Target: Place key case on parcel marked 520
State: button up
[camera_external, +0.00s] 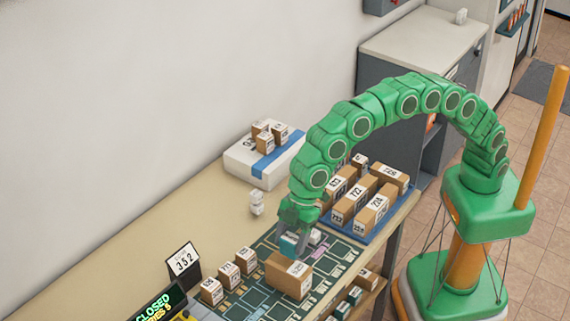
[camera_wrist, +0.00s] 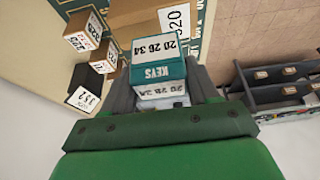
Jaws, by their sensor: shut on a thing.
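My gripper (camera_external: 292,228) is shut on the key case (camera_external: 289,243), a small teal box. In the wrist view my gripper (camera_wrist: 160,78) has a finger on either side of the key case (camera_wrist: 160,73), which has white labels reading "KEYS" and "20 26 34". The parcel marked 520 (camera_external: 282,278) is a brown box with a white label, on the dark printed mat. The key case is just behind this parcel in the external view. In the wrist view the parcel (camera_wrist: 135,21) is just beyond the key case. I cannot tell whether they touch.
Several small boxes (camera_external: 228,272) stand left of the parcel, near a black "352" sign (camera_external: 184,261). A blue tray (camera_external: 388,221) of brown parcels is at the right. A white parcel (camera_external: 247,167) with small boxes on it lies behind. A shelf (camera_external: 350,297) is below the counter.

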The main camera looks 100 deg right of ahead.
aim_at(288, 251)
jog(key=shift+w+a+f, duration=0.15)
jog(key=shift+w+f, duration=0.2)
jog(key=shift+f, duration=1.65)
jog(key=o, duration=1.1)
jog(key=shift+f, duration=0.15)
